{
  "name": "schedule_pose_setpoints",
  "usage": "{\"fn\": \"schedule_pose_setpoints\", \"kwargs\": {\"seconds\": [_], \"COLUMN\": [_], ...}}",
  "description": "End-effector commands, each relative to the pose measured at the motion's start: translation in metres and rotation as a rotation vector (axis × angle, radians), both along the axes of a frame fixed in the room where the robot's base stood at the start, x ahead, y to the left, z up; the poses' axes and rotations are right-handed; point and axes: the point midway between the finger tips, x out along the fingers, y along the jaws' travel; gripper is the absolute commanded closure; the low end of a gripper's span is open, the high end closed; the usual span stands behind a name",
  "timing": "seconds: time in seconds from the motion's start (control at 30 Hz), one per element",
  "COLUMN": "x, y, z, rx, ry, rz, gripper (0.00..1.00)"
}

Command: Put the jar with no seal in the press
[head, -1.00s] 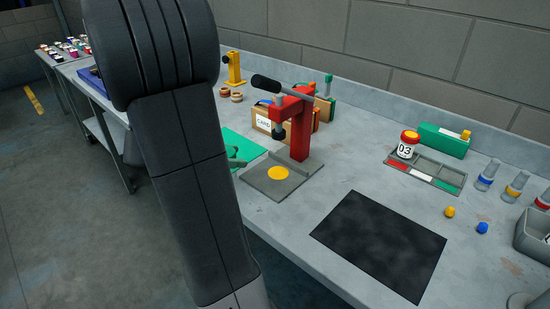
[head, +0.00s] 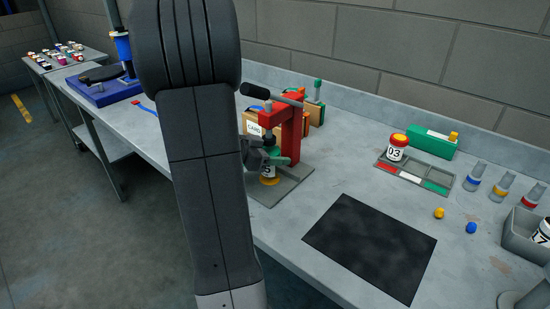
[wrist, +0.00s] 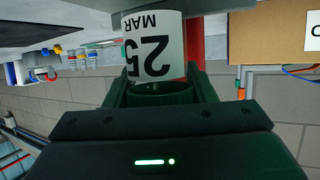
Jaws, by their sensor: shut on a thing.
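My gripper (head: 258,152) is at the red press (head: 293,140), shut on a jar. The jar (wrist: 155,48) has a white label reading "25 MAR", upside down in the wrist view, and sits between my fingers. In the head view the jar (head: 267,171) is partly hidden by my gripper and stands over the yellow disc (head: 269,182) on the press's grey base (head: 288,187). I cannot tell whether it touches the disc. The press's dark lever (head: 264,93) is raised.
A jar marked 03 (head: 397,150) stands on a grey tray (head: 413,177) with red, white and green strips. A black mat (head: 370,245) lies in front. A grey bin (head: 520,229) holds another jar at the right. Cardboard boxes (head: 252,123) stand behind the press.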

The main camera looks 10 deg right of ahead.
Motion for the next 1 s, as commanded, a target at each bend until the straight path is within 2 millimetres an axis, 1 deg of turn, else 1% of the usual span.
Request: {"fn": "schedule_pose_setpoints", "kwargs": {"seconds": [0.03, 0.1, 0.3, 0.43, 0.47, 0.5, 0.57, 0.9, 1.0], "x": [0.0002, 0.0002, 0.0001, 0.0001, 0.0000, 0.0001, 0.0000, 0.0000, -0.0018], "y": [0.0004, 0.0004, 0.0004, 0.0005, 0.0006, 0.0005, 0.0006, 0.0006, 0.0102], "z": [-0.0081, -0.0111, -0.0106, -0.0138, -0.0138, -0.0137, -0.0136, -0.0107, -0.0065], "rx": [0.000, 0.000, -0.001, 0.000, 0.000, 0.000, 0.000, 0.000, 0.000], "ry": [0.004, 0.000, -0.002, 0.001, 0.000, 0.000, 0.000, -0.003, -0.004], "rz": [0.002, 0.001, 0.001, 0.001, 0.001, 0.001, 0.001, 0.000, 0.003], "gripper": [0.77, 0.77, 0.77, 0.77, 0.46, 0.38, 0.28, 0.28, 0.28]}}
